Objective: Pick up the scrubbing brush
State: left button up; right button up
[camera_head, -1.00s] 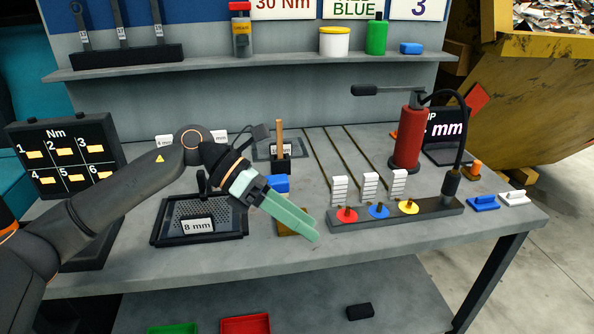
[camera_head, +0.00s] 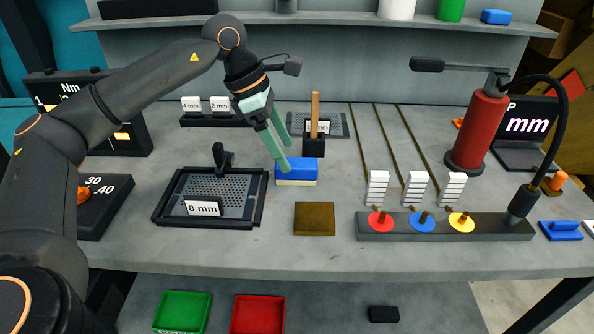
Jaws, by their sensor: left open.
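A blue block with a cream lower layer, which looks like the scrubbing brush (camera_head: 298,172), lies on the grey workbench (camera_head: 330,258) near the middle. My left gripper (camera_head: 286,157) points down with its green fingers apart and empty. Its fingertips are at the left part of the block's top in the picture; I cannot tell whether they touch it. My right gripper is not in view.
A brown square pad (camera_head: 314,219) lies in front of the brush. A black tray with a mesh (camera_head: 160,213) is at left. A black holder (camera_head: 313,146) with an upright wooden stick stands behind. A red cylinder (camera_head: 478,130) stands at right.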

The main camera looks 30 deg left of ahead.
aim_at(294, 162)
pick_arm(q)
jog(key=x, duration=0.5)
jog(key=shift+w+d+f, duration=0.25)
jog(key=shift+f, duration=0.05)
jog(key=shift+r, duration=0.1)
grip_shut()
dwell(0.4)
